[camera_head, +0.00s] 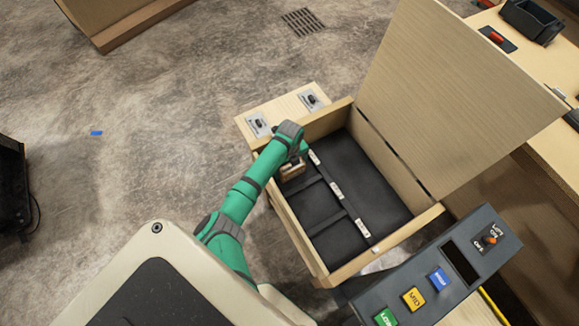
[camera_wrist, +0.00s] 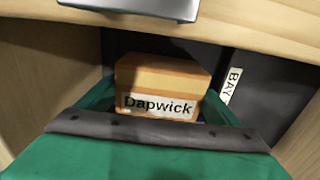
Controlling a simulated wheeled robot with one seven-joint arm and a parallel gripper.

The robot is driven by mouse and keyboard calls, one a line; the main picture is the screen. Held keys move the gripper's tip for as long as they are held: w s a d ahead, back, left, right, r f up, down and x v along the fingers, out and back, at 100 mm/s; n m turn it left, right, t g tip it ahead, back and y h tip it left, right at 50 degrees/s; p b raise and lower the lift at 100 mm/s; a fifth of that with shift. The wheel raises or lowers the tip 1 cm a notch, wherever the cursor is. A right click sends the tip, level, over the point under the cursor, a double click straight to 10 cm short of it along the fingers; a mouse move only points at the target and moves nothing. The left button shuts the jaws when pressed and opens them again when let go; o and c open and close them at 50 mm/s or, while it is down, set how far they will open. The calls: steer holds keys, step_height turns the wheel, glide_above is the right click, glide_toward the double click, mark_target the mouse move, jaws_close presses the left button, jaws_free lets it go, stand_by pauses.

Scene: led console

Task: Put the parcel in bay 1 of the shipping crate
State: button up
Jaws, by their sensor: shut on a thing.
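The parcel (camera_wrist: 160,85) is a small brown box with a white label reading "Dapwick". My gripper (camera_wrist: 158,98) is shut on it, with a green finger at each side. In the head view the parcel (camera_head: 292,170) shows partly under my green arm, over the crate's upper left compartment. The shipping crate (camera_head: 408,230) is a wooden box lined in black, with its lid (camera_head: 455,85) standing open. Dividers split its left side into bays, with white labels along the long divider. A label beginning "BAY" (camera_wrist: 230,87) is right of the parcel. The parcel's underside is hidden.
A wooden ledge with two metal latches (camera_head: 258,125) adjoins the crate's upper left end. A workbench with a black bin (camera_head: 530,20) is at the right.

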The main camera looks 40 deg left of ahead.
steer(key=shift+s+a+f, duration=0.1)
steer(key=o, duration=1.3)
steer(key=shift+c, duration=0.2)
step_height(320, 180, up, 12)
steer(key=shift+f, duration=0.25)
steer(key=shift+r, duration=0.45)
